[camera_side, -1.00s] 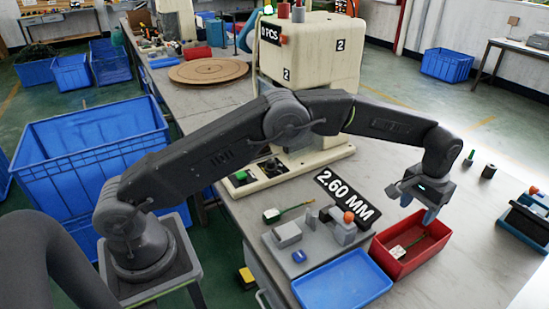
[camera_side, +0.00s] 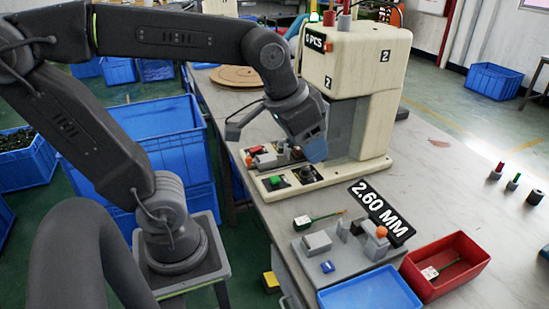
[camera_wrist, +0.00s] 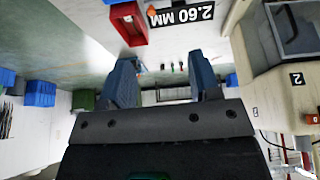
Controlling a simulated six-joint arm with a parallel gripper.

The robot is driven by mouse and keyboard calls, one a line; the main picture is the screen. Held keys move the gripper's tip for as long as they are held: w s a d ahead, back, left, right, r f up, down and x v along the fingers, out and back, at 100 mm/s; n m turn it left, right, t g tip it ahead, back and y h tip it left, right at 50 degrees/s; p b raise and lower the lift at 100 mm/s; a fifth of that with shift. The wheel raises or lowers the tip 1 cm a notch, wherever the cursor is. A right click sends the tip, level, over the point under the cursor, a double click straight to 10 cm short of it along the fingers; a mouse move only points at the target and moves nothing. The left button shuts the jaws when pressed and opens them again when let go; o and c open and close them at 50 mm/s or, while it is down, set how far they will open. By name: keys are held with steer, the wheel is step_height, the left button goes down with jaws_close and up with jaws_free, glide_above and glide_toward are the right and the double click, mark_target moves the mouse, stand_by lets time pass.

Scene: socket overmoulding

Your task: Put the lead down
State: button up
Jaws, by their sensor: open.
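One lead (camera_side: 318,219), with a green-and-white end and a thin yellowish wire, lies on the table behind the grey gauge fixture (camera_side: 345,258). A second lead (camera_side: 433,272) lies inside the red bin (camera_side: 408,272). My gripper (camera_side: 317,152) is in front of the cream moulding machine, above its base and well away from both leads. In the wrist view my gripper (camera_wrist: 163,75) shows two spread blue fingers with nothing between them. The red bin (camera_wrist: 128,24) is at the top of that view; its inside cannot be made out there.
The cream machine (camera_side: 365,65) stands close to my gripper, with its base plate (camera_side: 325,178) below. A blue tray (camera_side: 370,290) sits in front of the fixture. A "2.60 MM" sign (camera_side: 381,213) stands behind it. Table right of the machine is mostly clear.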

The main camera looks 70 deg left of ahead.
steer(key=s+a+f, duration=0.1)
steer(key=s+f, duration=0.2)
steer(key=s, duration=0.2)
steer(key=shift+s+t, duration=0.3)
steer(key=shift+t, duration=0.1)
